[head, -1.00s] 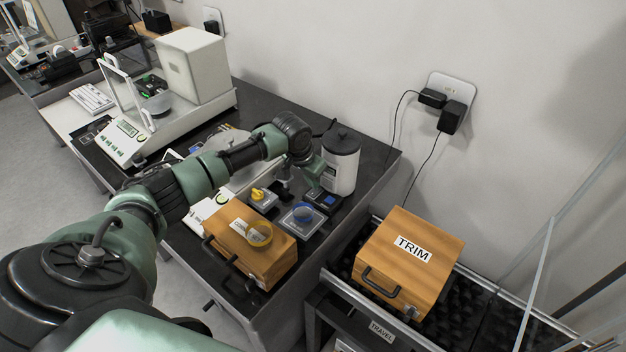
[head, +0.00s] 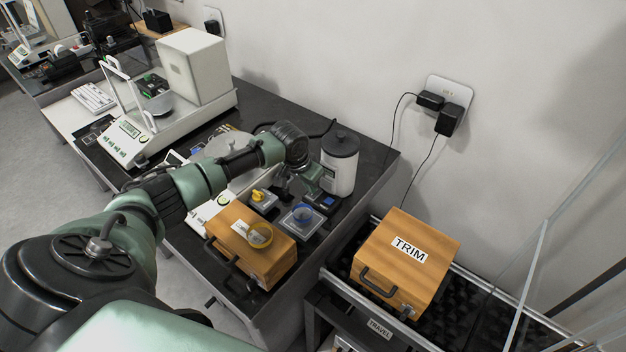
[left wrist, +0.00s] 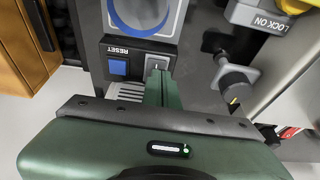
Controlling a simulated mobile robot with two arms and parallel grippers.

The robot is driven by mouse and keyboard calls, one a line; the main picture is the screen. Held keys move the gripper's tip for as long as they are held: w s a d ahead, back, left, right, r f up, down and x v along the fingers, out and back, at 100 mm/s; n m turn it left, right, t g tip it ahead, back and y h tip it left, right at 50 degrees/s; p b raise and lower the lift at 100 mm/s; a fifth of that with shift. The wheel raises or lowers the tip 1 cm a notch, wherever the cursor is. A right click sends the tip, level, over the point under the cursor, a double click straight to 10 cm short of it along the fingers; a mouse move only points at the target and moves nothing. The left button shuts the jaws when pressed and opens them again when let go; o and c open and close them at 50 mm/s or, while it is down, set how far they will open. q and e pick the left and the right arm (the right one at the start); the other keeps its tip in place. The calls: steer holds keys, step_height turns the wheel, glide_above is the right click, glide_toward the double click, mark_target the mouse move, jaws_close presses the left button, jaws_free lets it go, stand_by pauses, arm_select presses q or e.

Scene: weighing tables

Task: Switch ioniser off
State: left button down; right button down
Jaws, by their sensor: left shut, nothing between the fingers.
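My left gripper (head: 314,182) is shut and empty, pointing down at a small dark control box (head: 323,202). In the left wrist view the box shows a blue RESET button (left wrist: 118,67) and a small pale switch lever (left wrist: 157,64) beside it. The closed fingertips (left wrist: 159,78) are right at the lever; I cannot tell whether they touch it. No ioniser label is readable, and the lever's position is unclear. My right gripper is out of view.
A blue round control (head: 302,213), a yellow LOCK ON knob (head: 259,195) and a white black-lidded canister (head: 341,165) stand close by. A wooden case (head: 270,268) is in front, and a TRIM box (head: 385,280) sits right. A balance (head: 165,130) stands behind left.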

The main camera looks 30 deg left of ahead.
mark_target(309, 194)
arm_select(q)
steer(key=shift+s, duration=0.15)
steer(key=p+v, duration=0.2)
steer(key=w+p+v, duration=0.1)
steer(key=p+v, duration=0.1)
steer(key=p, duration=0.1)
steer(key=shift+r, duration=0.25)
steer(key=shift+s+r+b, duration=0.3)
steer(key=b+v, duration=0.1)
steer(key=v, duration=0.8)
steer(key=shift+b, duration=0.35)
steer(key=shift+a, duration=0.1)
steer(key=b, duration=0.4)
steer(key=w+d+b, duration=0.1)
steer(key=b, duration=0.3)
steer(key=shift+w+r+b, duration=0.15)
steer(key=shift+r+b, duration=0.1)
steer(key=shift+b, duration=0.05)
